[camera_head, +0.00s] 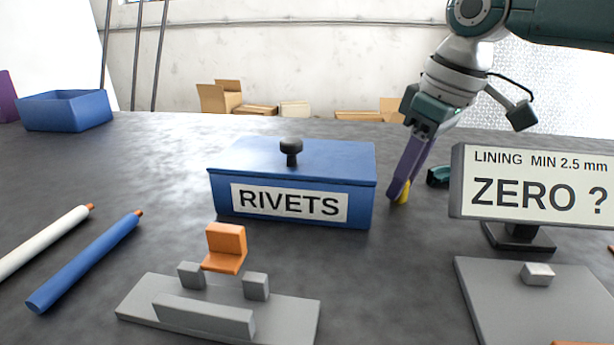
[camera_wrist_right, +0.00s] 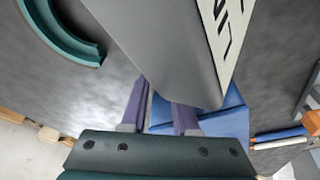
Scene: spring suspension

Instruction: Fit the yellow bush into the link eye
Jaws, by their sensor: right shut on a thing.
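The yellow bush (camera_head: 402,192) shows low between the purple fingertips of my right gripper (camera_head: 406,182), beside the right end of the blue RIVETS box. The gripper is shut on it, fingers pointing down and slightly left. I cannot tell whether the bush touches the table. In the right wrist view the purple fingers of my right gripper (camera_wrist_right: 158,112) show, but the grey back of a sign covers their tips and the bush is hidden. I cannot make out a link eye for certain in either view. My left gripper is not in view.
The blue RIVETS box (camera_head: 292,158) stands left of the gripper, the ZERO ? sign (camera_head: 540,148) to its right. A teal curved part (camera_head: 438,177) lies behind the sign; it also shows in the wrist view (camera_wrist_right: 75,45). A grey fixture (camera_head: 140,300) with an orange block (camera_head: 226,246) stands in front.

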